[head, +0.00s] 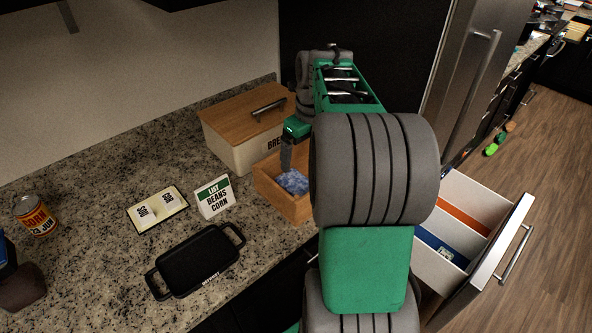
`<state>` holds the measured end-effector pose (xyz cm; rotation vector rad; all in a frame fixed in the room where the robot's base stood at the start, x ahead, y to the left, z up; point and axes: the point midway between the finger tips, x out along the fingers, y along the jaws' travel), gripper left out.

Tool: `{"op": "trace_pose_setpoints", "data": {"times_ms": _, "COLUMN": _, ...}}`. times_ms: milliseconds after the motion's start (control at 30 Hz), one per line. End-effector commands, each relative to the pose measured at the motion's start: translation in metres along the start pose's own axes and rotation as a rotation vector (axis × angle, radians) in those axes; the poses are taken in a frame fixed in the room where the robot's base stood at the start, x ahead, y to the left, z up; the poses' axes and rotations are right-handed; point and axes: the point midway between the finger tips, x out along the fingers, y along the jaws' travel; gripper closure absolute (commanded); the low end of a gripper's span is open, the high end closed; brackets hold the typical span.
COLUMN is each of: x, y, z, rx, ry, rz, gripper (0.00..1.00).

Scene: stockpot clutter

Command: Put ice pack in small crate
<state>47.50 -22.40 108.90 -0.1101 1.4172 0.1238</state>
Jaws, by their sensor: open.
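The small crate (298,209) is an open light-wood box on the granite counter, in front of the bread box and partly hidden by my arm. A mottled blue-white ice pack (293,182) lies inside it, at least in the part that shows. My gripper (287,166) is above the crate's left part, pointing down, with its grey finger close over the pack. It is open. I cannot tell whether a finger touches the pack, and my arm hides the far side of the gripper.
A bread box (232,150) with a wooden lid stands just behind the crate. An open drawer (480,220) juts out at right.

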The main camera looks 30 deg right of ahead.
Motion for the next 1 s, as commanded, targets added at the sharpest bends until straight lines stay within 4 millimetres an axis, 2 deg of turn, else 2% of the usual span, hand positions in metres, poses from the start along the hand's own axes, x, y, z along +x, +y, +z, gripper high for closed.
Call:
{"op": "trace_pose_setpoints", "data": {"times_ms": 67, "x": -0.005, "y": 0.012, "z": 0.001, "rx": -0.094, "ry": -0.005, "rz": -0.004, "gripper": 0.06}}
{"op": "trace_pose_setpoints", "data": {"times_ms": 167, "x": -0.012, "y": 0.045, "z": 0.003, "rx": -0.397, "ry": -0.021, "rz": -0.019, "gripper": 0.06}}
{"op": "trace_pose_setpoints", "data": {"times_ms": 333, "x": -0.019, "y": 0.124, "z": -0.01, "rx": -1.188, "ry": -0.044, "rz": -0.074, "gripper": 0.06}}
{"op": "trace_pose_setpoints", "data": {"times_ms": 500, "x": -0.017, "y": 0.189, "z": -0.041, "rx": -2.005, "ry": -0.035, "rz": -0.161, "gripper": 0.06}}
{"op": "trace_pose_setpoints", "data": {"times_ms": 600, "x": -0.01, "y": 0.217, "z": -0.062, "rx": -2.445, "ry": -0.01, "rz": -0.221, "gripper": 0.06}}
{"op": "trace_pose_setpoints", "data": {"times_ms": 700, "x": -0.003, "y": 0.234, "z": -0.078, "rx": -2.769, "ry": 0.023, "rz": -0.27, "gripper": 0.06}}
{"op": "trace_pose_setpoints", "data": {"times_ms": 833, "x": 0.002, "y": 0.242, "z": -0.088, "rx": -2.971, "ry": 0.051, "rz": -0.302, "gripper": 0.06}}
{"op": "trace_pose_setpoints", "data": {"times_ms": 1000, "x": 0.003, "y": 0.242, "z": -0.089, "rx": -2.995, "ry": 0.056, "rz": -0.303, "gripper": 0.06}}
